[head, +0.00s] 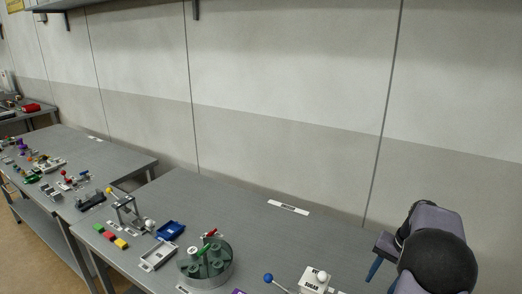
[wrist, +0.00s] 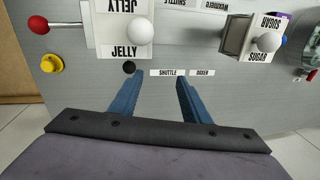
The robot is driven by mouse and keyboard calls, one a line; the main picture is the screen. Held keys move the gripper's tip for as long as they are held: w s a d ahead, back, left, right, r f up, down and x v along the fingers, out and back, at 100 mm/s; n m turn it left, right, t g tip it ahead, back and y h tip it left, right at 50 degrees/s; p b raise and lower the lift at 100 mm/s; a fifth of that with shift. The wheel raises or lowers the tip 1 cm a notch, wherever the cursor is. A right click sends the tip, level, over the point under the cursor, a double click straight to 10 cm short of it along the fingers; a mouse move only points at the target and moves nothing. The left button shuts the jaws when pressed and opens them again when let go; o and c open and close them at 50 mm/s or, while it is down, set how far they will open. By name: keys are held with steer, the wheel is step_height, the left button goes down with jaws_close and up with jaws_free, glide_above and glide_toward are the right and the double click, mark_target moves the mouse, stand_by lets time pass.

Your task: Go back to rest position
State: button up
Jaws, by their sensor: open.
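My gripper (wrist: 158,78) is open and empty, its two blue fingers apart over the grey table top (wrist: 155,100) in the wrist view. In the head view the arm is at the lower right, and a blue finger of my gripper (head: 373,269) shows at its left side. Nothing is between the fingers. No dryer hood can be clearly identified.
The wrist view shows a white JELLY unit (wrist: 112,35), a SUGAR unit (wrist: 238,45), a red ball lever (wrist: 38,25) and a yellow button (wrist: 51,63). The head view shows a round green fixture (head: 206,268), a blue tray (head: 170,230) and a wall (head: 280,150) behind.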

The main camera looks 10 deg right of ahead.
steer(key=w+a+r+n+p, duration=0.1)
steer(key=w+a+r+n, duration=0.15)
steer(key=a, duration=0.45)
steer(key=w+a+r+n, duration=0.1)
steer(key=a+r, duration=0.3)
steer(key=a, duration=0.3)
steer(key=s+a+f+n+g+h+b, duration=0.1)
steer(key=s+a+f+n, duration=0.3)
steer(key=s+a, duration=0.5)
steer(key=s+a+f+n+g+b, duration=0.1)
steer(key=s+a+f+n+b, duration=0.15)
steer(key=s+a+f, duration=0.5)
step_height(320, 180, down, 60)
steer(key=a+b, duration=0.2)
steer(key=b, duration=5.8)
steer(key=shift+s+r, duration=0.2)
steer(key=shift+s, duration=0.25)
